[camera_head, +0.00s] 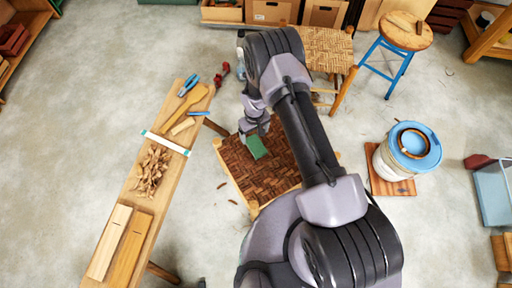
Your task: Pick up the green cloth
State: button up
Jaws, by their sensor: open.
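The green cloth (257,147) lies on the dark woven bark seat (246,180) of a low wooden-framed stool in the middle of the view. My gripper (254,133) is open, directly over the upper edge of the cloth in the picture. The fingers partly cover that edge. I cannot tell whether they touch the cloth. My arm hides the right part of the woven seat.
A narrow wooden bench (173,135) with tools and shavings stands at left. A second woven stool (327,48) is behind my arm. A blue-legged stool (404,32) stands at upper right, and a white bucket with a blue lid (390,162) at right. Bare floor lies between.

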jog(key=b, duration=0.1)
send_over(256, 146)
jog(key=f, duration=0.3)
jog(key=w+f, duration=0.1)
jog(key=shift+a+f, duration=0.25)
jog(key=shift+f, duration=0.05)
jog(key=f+b, duration=0.2)
jog(key=f, duration=0.1)
jog(key=s+f+b, duration=0.1)
jog(key=f, duration=0.1)
jog(key=shift+d+f+b, duration=0.1)
jog(key=shift+d+b, duration=0.2)
jog(key=shift+b, duration=0.05)
jog(key=shift+w, duration=0.1)
jog(key=c, duration=1.5)
jog(key=shift+o, duration=0.2)
jog(key=shift+r, duration=0.2)
